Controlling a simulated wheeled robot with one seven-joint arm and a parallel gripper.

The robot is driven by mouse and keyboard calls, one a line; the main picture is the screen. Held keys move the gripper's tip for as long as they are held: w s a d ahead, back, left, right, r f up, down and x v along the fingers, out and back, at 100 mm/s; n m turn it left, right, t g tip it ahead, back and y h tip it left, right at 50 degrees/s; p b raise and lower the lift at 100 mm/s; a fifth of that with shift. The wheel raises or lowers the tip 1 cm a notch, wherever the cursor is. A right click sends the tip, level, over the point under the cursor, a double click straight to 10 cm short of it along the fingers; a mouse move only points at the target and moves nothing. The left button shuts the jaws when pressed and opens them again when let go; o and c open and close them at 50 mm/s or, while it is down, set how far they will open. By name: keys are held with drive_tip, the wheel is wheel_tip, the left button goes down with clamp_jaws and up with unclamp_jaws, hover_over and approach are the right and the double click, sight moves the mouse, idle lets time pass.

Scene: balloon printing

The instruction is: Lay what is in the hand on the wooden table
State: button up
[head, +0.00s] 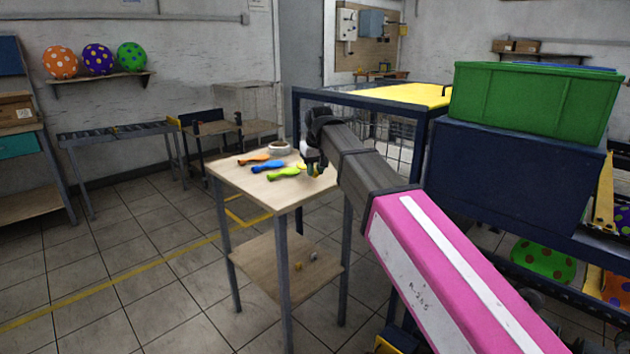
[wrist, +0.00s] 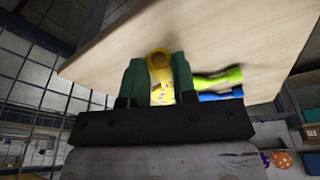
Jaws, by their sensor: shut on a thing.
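The wooden table (head: 240,178) stands in the middle of the head view, with a pale top on grey legs. My gripper (head: 314,168) is over its right side. In the wrist view my gripper (wrist: 157,64) has its green fingers shut on a yellow balloon (wrist: 160,85), limp and patterned, with a round orange-yellow end. A little of the yellow balloon (head: 302,167) shows beside the fingers in the head view. The tabletop (wrist: 235,40) lies behind it in the wrist view. I cannot tell whether the balloon touches the wood.
Orange (head: 254,162), blue (head: 268,166) and green (head: 283,174) limp balloons lie on the table, left of my gripper. A white bowl-like ring (head: 279,148) is at its back. A wire-sided, yellow-topped rack (head: 400,95) stands close on the right. The table's front left is bare.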

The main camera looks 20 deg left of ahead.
drive_tip(key=shift+s+d+x, duration=0.15)
drive_tip(key=shift+x, duration=0.8)
drive_tip(key=shift+s+d+x, duration=0.1)
drive_tip(key=shift+s+x, duration=0.05)
drive_tip(key=shift+x, duration=0.75)
drive_tip(key=shift+f, duration=0.2)
drive_tip(key=o, duration=0.8)
drive_tip(key=v, duration=1.2)
drive_tip(key=shift+r, duration=0.15)
